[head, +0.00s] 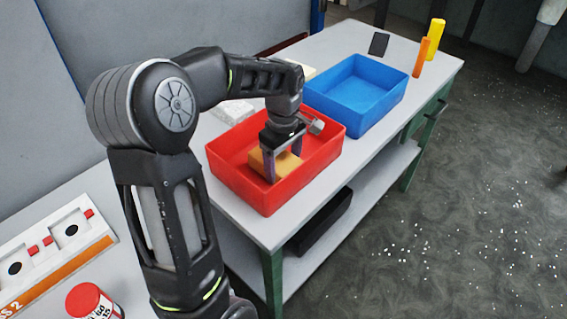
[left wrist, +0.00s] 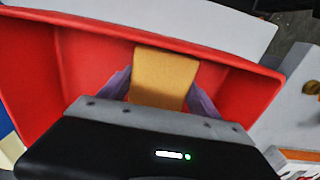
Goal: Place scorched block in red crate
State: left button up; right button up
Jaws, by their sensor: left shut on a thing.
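The scorched block (head: 284,165) is an orange-tan block with a browner side, low inside the red crate (head: 222,175). My left gripper (head: 281,165) reaches down into the crate and is shut on the block. In the left wrist view the block (left wrist: 165,75) sits between the two purple-grey fingers of the gripper (left wrist: 160,88), with the red crate (left wrist: 65,60) around it. I cannot tell whether the block touches the crate floor. My right gripper is not in view.
A blue crate (head: 318,103) stands behind the red one on the grey table (head: 362,165). An orange cylinder (head: 421,57), a yellow cylinder (head: 432,36) and a dark tablet-like panel (head: 379,44) stand at the far end. A red-lidded jar (head: 90,300) is at lower left.

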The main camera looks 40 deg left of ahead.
aim_at(283, 162)
pick_arm(q)
jog(key=shift+f, duration=0.2)
jog(key=shift+f, duration=0.25)
jog(key=o, duration=1.3)
jog(key=shift+r, duration=0.1)
jog(key=shift+o, duration=0.2)
jog(key=shift+r, duration=0.1)
notch_tip(283, 162, up, 12)
jog(key=shift+b, duration=0.35)
